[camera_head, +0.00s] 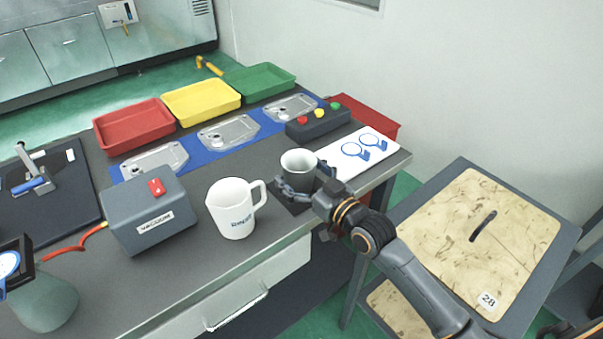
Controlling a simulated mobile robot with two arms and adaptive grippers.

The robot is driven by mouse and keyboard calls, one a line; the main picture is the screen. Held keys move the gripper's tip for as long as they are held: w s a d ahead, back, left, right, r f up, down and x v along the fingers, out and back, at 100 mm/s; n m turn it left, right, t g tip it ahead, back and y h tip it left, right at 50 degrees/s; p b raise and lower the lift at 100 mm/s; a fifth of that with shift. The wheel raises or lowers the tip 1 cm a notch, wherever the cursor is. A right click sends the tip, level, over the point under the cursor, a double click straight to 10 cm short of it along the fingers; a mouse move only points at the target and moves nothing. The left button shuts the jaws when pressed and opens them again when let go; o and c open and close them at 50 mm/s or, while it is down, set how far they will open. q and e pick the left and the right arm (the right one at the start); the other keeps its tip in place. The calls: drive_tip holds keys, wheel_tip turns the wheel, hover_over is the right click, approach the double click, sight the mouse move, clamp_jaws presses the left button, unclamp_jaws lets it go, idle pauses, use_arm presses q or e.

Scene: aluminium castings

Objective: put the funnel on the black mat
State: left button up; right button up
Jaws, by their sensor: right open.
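The funnel, seen as a light grey cup-like vessel with a round open top (297,162), stands upright at the table's right front. A small black mat (291,205) shows beneath and in front of it; the funnel appears to rest on it, though the contact is partly hidden. My right gripper (307,183) comes in from the lower right. Its jaws are open, with one finger in front of the funnel and the other by its right side. Whether they touch it I cannot tell. My left gripper is not in view.
A white measuring jug (231,211) stands close left of the mat, beside a grey vacuum box (149,214). A button box (318,124) and a white board with blue outlines (358,151) lie behind. Red (134,125), yellow (202,102) and green (259,82) trays line the back.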

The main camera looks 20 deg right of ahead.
drive_tip(key=shift+r, duration=0.3)
drive_tip(key=v, duration=1.2)
drive_tip(key=shift+b, duration=0.35)
drive_tip(key=shift+f, duration=0.2)
